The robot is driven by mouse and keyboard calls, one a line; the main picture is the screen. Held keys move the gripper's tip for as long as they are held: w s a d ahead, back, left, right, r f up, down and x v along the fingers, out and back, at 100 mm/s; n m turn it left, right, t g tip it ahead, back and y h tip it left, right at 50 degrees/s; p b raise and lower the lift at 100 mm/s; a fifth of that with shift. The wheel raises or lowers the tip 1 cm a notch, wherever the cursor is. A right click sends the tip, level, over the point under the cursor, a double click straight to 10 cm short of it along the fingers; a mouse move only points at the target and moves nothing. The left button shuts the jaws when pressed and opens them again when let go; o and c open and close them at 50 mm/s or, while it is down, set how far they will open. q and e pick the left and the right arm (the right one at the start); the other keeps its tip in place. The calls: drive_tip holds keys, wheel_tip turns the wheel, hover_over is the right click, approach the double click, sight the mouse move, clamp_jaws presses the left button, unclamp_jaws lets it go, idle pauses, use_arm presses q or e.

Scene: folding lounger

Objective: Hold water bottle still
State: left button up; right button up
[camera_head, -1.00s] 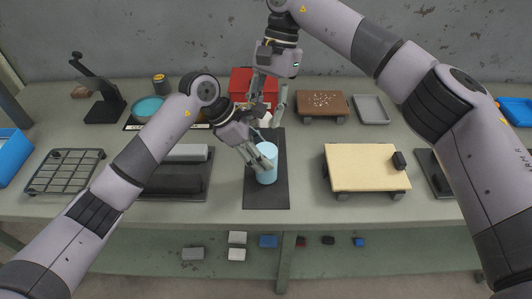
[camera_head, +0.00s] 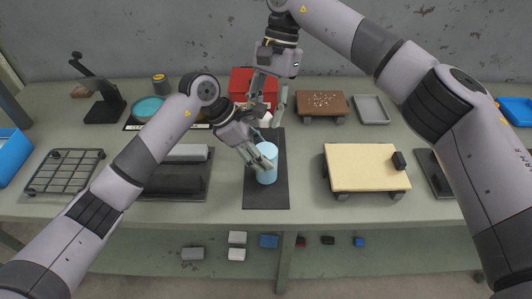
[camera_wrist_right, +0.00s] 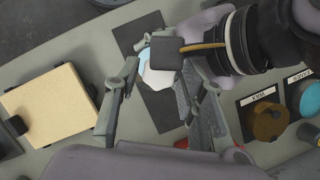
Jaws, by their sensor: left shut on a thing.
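The water bottle, a light blue cylinder (camera_head: 268,176), stands upright on a dark mat (camera_head: 266,200) near the table's middle front. My left gripper (camera_head: 262,158) is shut on its upper left side and hides part of it. My right gripper (camera_head: 268,108) hangs behind the bottle, pointing down, with its fingers apart. In the right wrist view, the right gripper (camera_wrist_right: 160,92) has a wide gap between its fingers. A white piece (camera_wrist_right: 158,76) shows in that gap, with a bit of light blue beside it; I cannot tell whether it is part of the bottle.
A red box (camera_head: 240,82) stands behind the right gripper. A pale board (camera_head: 365,168) on feet is to the right, a brown board (camera_head: 323,101) and grey tray (camera_head: 371,108) behind it. A wire rack (camera_head: 68,170) is at the left. Bare table surrounds the mat's right side.

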drive_tip(key=v, duration=0.6)
idle(0.4)
drive_tip(key=shift+f, duration=0.1)
